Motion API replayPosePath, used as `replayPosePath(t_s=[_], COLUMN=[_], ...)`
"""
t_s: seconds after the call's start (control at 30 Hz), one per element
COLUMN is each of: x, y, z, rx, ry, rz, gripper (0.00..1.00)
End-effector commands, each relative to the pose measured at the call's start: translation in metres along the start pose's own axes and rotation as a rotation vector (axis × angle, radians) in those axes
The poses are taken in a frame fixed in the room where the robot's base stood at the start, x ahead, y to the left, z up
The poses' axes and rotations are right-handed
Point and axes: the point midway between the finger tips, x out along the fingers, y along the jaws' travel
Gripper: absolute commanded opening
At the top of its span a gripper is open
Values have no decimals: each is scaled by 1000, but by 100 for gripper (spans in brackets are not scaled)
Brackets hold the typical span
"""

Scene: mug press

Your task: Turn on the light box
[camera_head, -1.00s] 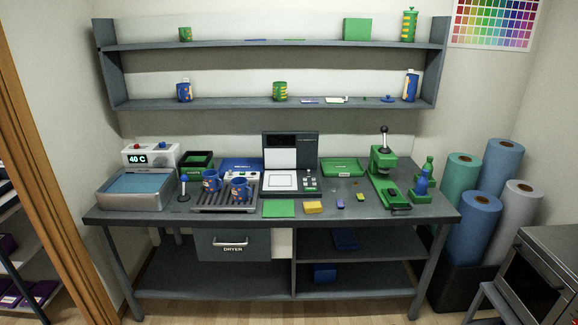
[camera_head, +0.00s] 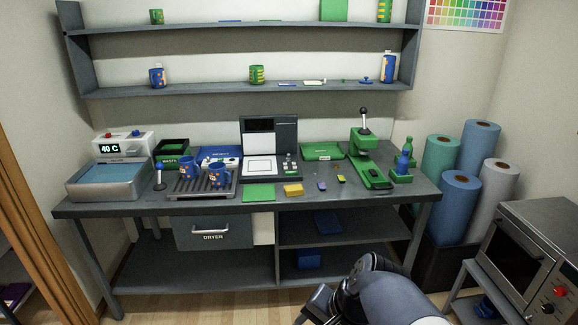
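A dark grey device (camera_head: 285,137) stands at the middle of the workbench. It looks like the light box. It has a raised back with a dark display (camera_head: 259,124) and a white panel, a flat white pad (camera_head: 260,168) in front, and small buttons (camera_head: 290,167) at its right. I cannot tell whether it is lit. My arm shows at the bottom, in front of the bench. A dark part that looks like my gripper (camera_head: 316,306) is at the bottom edge, well short of the device. Its fingers are not clear.
The workbench (camera_head: 330,200) carries a drying rack (camera_head: 201,188) with two blue mugs, a water bath (camera_head: 109,181) at left, and a green press (camera_head: 368,163) at right. Shelves hang above. Paper rolls (camera_head: 460,195) and an oven (camera_head: 535,245) stand at right.

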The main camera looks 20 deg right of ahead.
Motion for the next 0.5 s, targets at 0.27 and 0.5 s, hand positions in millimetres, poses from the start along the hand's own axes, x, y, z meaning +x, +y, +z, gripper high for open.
replayPosePath(t_s=[0.27, 0.5], x=[66, 76], y=[17, 57], z=[-132, -223], rx=[906, 1383], ry=[-101, -172], rz=[-356, -623], gripper=[38, 18])
